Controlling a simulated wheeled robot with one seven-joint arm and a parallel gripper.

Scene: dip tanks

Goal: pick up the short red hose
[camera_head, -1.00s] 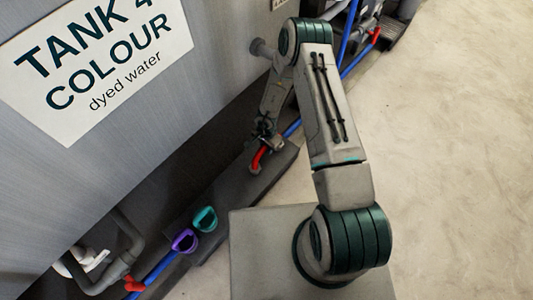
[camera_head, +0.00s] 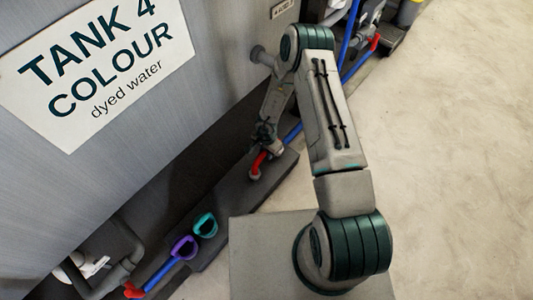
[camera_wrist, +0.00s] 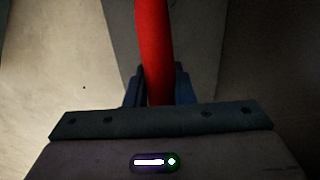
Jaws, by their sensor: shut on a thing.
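The short red hose (camera_head: 258,162) shows low beside the tank, at the dark ledge. In the wrist view the red hose (camera_wrist: 154,45) runs up from between my fingers to the top edge. My gripper (camera_head: 266,143) is at its upper end in the head view, small and partly hidden by my wrist. In the wrist view my gripper (camera_wrist: 159,88) has its dark blue fingers on both sides of the hose, shut on it. The hose's part behind the gripper body is hidden.
A dark ledge (camera_head: 225,208) runs along the foot of the tank wall (camera_head: 180,105). A purple loop (camera_head: 184,247) and a teal loop (camera_head: 205,225) are on it. A blue pipe (camera_head: 162,274) and grey pipes (camera_head: 118,272) lie lower left. The floor at right (camera_head: 450,170) is clear.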

